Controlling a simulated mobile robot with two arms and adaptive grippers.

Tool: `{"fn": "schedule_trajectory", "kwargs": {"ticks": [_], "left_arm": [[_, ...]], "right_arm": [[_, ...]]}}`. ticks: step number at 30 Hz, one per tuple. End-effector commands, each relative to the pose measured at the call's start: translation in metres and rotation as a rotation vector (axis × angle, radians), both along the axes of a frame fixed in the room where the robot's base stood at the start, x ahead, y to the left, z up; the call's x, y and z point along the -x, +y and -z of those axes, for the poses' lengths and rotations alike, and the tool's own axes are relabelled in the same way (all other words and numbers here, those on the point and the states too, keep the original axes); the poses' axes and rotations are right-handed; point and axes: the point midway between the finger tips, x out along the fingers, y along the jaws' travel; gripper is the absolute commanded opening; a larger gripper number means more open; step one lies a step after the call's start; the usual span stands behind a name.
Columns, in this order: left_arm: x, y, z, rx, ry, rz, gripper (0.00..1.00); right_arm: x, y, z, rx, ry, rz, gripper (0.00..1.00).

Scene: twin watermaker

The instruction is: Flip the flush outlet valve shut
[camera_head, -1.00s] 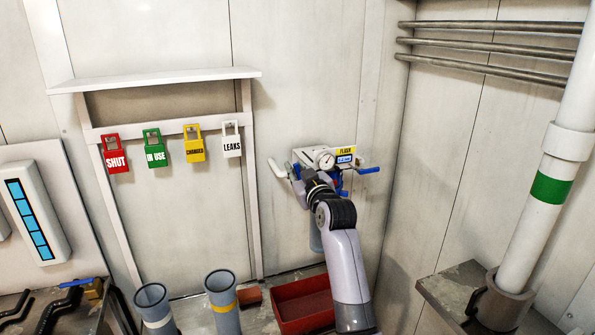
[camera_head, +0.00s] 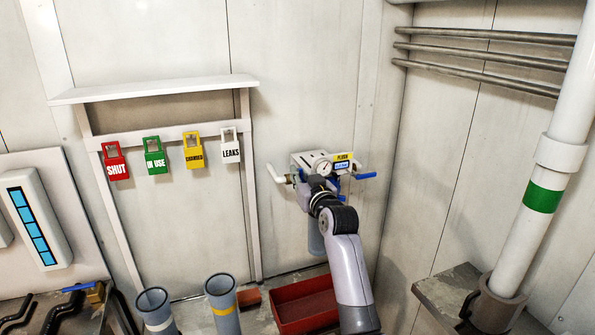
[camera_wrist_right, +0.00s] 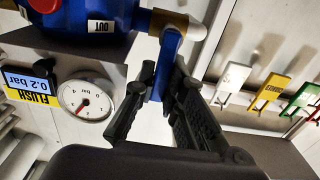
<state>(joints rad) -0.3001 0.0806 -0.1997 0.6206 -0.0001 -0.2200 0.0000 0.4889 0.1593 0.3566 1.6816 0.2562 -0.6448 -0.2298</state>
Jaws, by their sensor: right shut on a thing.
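The flush unit (camera_head: 313,158) is on the back wall, with a round gauge and a yellow FLUSH label. In the right wrist view, the unit appears upside down, with its gauge (camera_wrist_right: 88,100) and 0.2 bar display (camera_wrist_right: 28,82). My right gripper (camera_wrist_right: 163,78) is shut on the blue outlet valve lever (camera_wrist_right: 169,50), beside the brass fitting (camera_wrist_right: 178,22) and the blue housing (camera_wrist_right: 75,22) marked OUT. In the head view, my right wrist hides this lever. Another blue lever (camera_head: 366,176) sticks out to the right of the unit. My left gripper is not in view.
Four tags hang left of the unit: SHUT (camera_head: 116,165), IN USE (camera_head: 155,160), a yellow one (camera_head: 193,153) and LEAKS (camera_head: 230,149). A red tray (camera_head: 290,318) and two grey tubes (camera_head: 222,310) stand below. A white pipe (camera_head: 545,190) rises at right.

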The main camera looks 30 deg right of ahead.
Motion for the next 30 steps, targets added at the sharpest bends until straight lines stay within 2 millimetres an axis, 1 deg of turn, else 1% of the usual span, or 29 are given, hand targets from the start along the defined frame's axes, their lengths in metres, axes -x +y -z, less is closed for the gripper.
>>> {"fn": "schedule_trajectory", "kwargs": {"ticks": [7, 8, 17, 30], "left_arm": [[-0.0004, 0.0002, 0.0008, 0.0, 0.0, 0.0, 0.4], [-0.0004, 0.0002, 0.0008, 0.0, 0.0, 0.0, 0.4], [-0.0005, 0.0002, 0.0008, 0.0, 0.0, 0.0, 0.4], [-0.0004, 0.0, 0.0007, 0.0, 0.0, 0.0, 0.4]], "right_arm": [[0.0002, -0.0009, 0.0001, -0.008, -0.004, 0.001, 0.0], [0.0002, -0.0009, 0.0, -0.008, -0.004, 0.001, 0.12], [0.0003, -0.0011, -0.0002, -0.005, -0.003, 0.001, 0.32], [0.0008, -0.0028, -0.0014, -0.002, -0.006, 0.005, 0.32]]}}
